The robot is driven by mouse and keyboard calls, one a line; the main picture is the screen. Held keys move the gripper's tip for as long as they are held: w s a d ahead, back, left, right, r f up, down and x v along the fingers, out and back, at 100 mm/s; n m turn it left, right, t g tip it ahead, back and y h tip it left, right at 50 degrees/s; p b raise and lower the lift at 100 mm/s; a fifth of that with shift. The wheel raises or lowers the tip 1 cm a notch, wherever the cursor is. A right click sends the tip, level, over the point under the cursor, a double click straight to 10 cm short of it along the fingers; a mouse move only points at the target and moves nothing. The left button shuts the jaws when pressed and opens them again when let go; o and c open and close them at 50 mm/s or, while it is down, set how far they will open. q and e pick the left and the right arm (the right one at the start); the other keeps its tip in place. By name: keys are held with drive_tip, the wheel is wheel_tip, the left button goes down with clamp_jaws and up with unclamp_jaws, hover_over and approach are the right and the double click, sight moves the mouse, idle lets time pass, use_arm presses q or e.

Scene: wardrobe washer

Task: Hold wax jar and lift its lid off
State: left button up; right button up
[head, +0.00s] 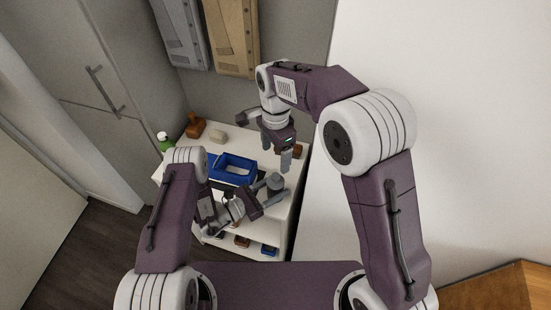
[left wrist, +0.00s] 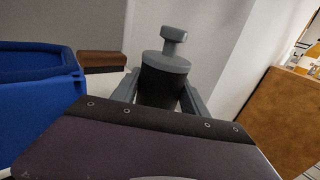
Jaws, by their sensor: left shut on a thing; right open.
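The wax jar has a dark body (left wrist: 160,84) and a grey lid (left wrist: 167,62) with a raised knob (left wrist: 173,34). The lid sits on the jar in the left wrist view. In the head view the jar (head: 275,182) stands upright near the right edge of the white cart top. My left gripper (head: 268,187) is shut on the jar body, one finger on each side; the fingers also show in the left wrist view (left wrist: 160,95). My right gripper (head: 284,158) is open and empty, pointing down, behind and above the jar, apart from the lid. It is not in the left wrist view.
A blue bin (head: 237,162) stands left of the jar. A brown block (left wrist: 102,61) lies behind it. A brown object (head: 195,126), a pale block (head: 217,137) and a green bottle (head: 165,141) are farther left. A white wall (head: 420,60) rises right of the cart.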

sight(276, 176)
use_arm(q)
drive_tip(key=shift+f, duration=0.15)
use_arm(e)
wheel_tip(276, 176, down, 12)
drive_tip(key=shift+r, duration=0.15)
drive_tip(key=c, duration=1.4)
drive_tip(key=o, duration=0.3)
drive_tip(key=c, duration=0.3)
drive_tip(key=shift+r, duration=2.1)
use_arm(q)
drive_tip(key=o, duration=1.6)
drive_tip(key=shift+o, duration=0.2)
